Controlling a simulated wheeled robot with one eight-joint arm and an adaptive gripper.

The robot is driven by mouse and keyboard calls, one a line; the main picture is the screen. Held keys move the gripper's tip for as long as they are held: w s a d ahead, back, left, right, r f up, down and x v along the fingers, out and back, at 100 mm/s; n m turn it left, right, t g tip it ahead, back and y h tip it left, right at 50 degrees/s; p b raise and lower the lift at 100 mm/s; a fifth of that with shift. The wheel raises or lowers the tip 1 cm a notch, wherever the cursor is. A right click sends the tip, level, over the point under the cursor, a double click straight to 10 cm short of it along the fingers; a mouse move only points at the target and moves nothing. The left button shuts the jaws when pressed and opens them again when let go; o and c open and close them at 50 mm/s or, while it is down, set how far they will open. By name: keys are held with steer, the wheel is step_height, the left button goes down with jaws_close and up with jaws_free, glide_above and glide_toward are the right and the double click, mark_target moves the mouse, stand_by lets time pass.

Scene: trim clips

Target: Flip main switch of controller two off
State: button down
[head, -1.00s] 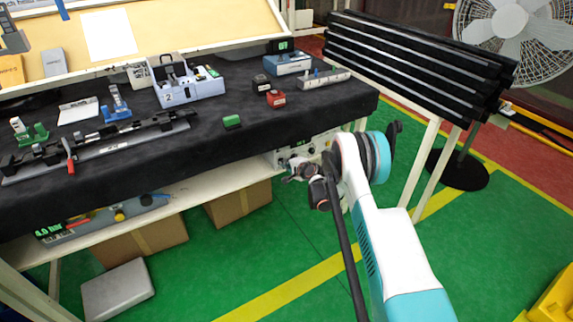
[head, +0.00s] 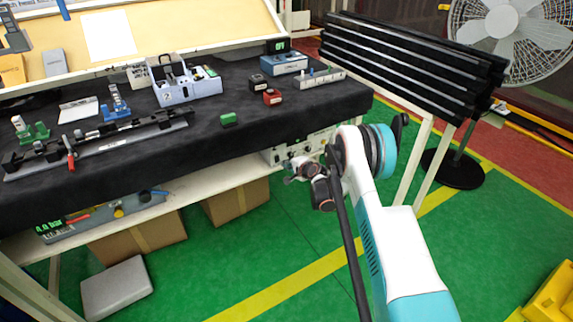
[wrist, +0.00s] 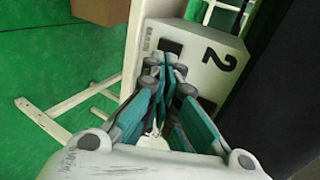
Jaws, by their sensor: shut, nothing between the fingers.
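Controller two is a white box marked with a black "2" (wrist: 232,72) in the wrist view. In the head view, a pale control box (head: 277,156) sits under the table's right end, partly behind my gripper. A black switch (wrist: 170,46) sits by a "MAIN" label on its face; which way it is set is unclear. My gripper (wrist: 167,62) is shut and empty, its teal fingertips close in front of the face near that switch. Contact cannot be told. In the head view my gripper (head: 293,170) is small beside the box.
The black-covered table (head: 215,138) holds a pale blue unit (head: 188,93) and several small parts. Cardboard boxes (head: 237,200) stand below the shelf. A rack of black bars (head: 410,62) and a fan (head: 500,28) are at the right.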

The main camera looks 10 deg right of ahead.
steer(key=p+v, duration=0.3)
steer(key=v, duration=0.6)
steer(key=shift+s+r, duration=0.2)
steer(key=shift+s, duration=0.05)
steer(key=shift+d, duration=0.1)
